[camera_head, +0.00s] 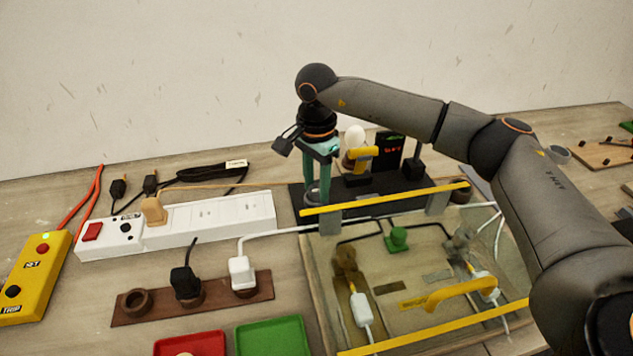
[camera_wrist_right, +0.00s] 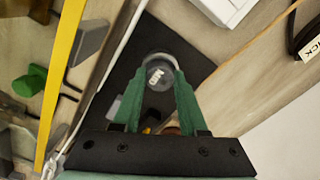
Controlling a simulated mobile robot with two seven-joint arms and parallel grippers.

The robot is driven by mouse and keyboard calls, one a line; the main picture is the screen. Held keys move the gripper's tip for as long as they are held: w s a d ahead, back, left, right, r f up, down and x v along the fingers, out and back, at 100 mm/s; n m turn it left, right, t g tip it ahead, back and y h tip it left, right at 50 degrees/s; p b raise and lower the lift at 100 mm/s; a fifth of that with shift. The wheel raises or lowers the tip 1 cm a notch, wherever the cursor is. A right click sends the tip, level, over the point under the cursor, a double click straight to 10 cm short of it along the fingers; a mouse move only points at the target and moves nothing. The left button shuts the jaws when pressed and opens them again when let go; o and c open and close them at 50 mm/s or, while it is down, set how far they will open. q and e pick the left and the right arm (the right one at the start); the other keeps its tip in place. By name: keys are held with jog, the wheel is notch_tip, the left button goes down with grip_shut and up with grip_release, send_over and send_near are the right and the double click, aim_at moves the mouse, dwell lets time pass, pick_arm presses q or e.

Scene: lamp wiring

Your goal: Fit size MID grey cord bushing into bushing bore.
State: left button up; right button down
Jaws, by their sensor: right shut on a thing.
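My right gripper (camera_head: 318,192) comes down over the left end of the black base plate (camera_head: 296,198), behind the yellow bar. In the right wrist view its green fingers (camera_wrist_right: 158,88) are shut on a round grey piece with a small white label, the grey cord bushing (camera_wrist_right: 157,69). The label is too small to read surely. Beneath it lies the dark plate (camera_wrist_right: 190,47). I cannot make out the bushing bore, and cannot tell whether the bushing touches the plate. My left gripper is not in view.
A lamp with a white bulb (camera_head: 355,136) stands right of the gripper. The clear cover with yellow bars (camera_head: 385,198) is close in front. A white power strip (camera_head: 190,222) lies left. Red (camera_head: 190,345) and green (camera_head: 272,338) trays sit at the front.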

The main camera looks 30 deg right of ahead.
aim_at(316, 188)
jog(key=shift+f, duration=0.25)
jog(key=shift+c, duration=1.8)
grip_release()
jog(key=shift+r, duration=0.15)
notch_tip(316, 188, up, 12)
jog(key=shift+r, duration=0.15)
